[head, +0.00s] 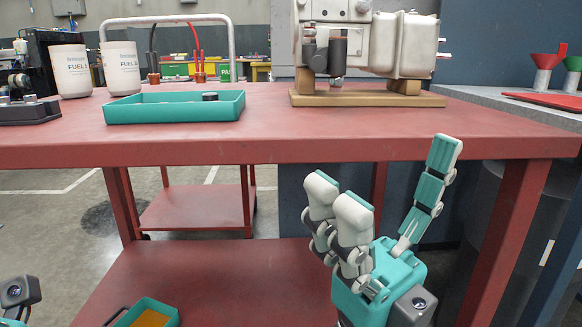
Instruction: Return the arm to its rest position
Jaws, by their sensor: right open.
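My right gripper (392,178) is in front of the red workbench, its fingertips reaching about the height of the bench's front edge. Its fingers are spread wide, with two on the left and one on the right, and nothing is between them. Its palm is teal and its fingers are grey and teal.
The red workbench (270,150) carries a teal tray (175,113) with a dark round part, two white cups (120,68), and an engine (405,45) on a wooden stand (365,99). Below, a lower shelf (240,275) holds another teal tray (165,308). A grey counter (480,95) stands right.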

